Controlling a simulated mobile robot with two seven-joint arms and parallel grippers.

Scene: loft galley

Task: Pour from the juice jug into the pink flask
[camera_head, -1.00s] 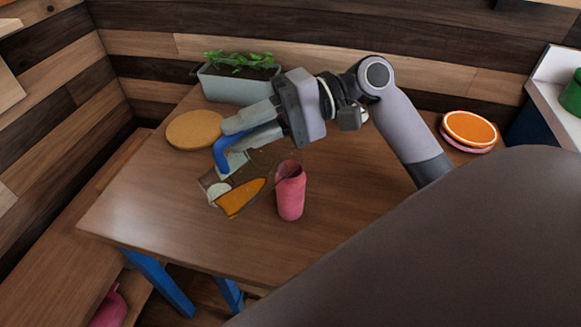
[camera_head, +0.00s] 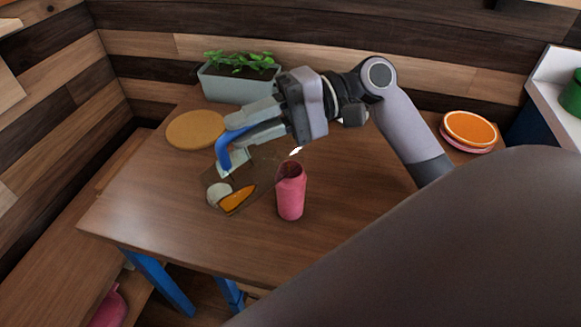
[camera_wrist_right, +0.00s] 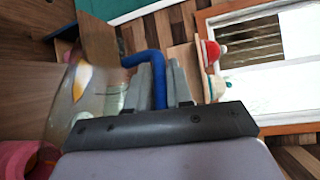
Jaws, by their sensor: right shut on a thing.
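The juice jug (camera_head: 240,184) is clear, with a blue handle (camera_head: 223,152) and some orange juice inside. My right gripper (camera_head: 236,131) is shut on the handle. The jug is tilted, with its mouth end towards the pink flask (camera_head: 291,194), close to the flask's open top. The flask stands upright on the table, just right of the jug. In the right wrist view the jug (camera_wrist_right: 88,92) and blue handle show, with part of the flask (camera_wrist_right: 25,158) at the lower left. I cannot tell whether juice is in the flask. My left gripper is not in view.
On the wooden table (camera_head: 180,230), a round tan board (camera_head: 195,129) lies at the far left and a planter (camera_head: 238,84) stands behind it. An orange-topped round thing (camera_head: 469,127) lies at the back right. The table's front left is clear.

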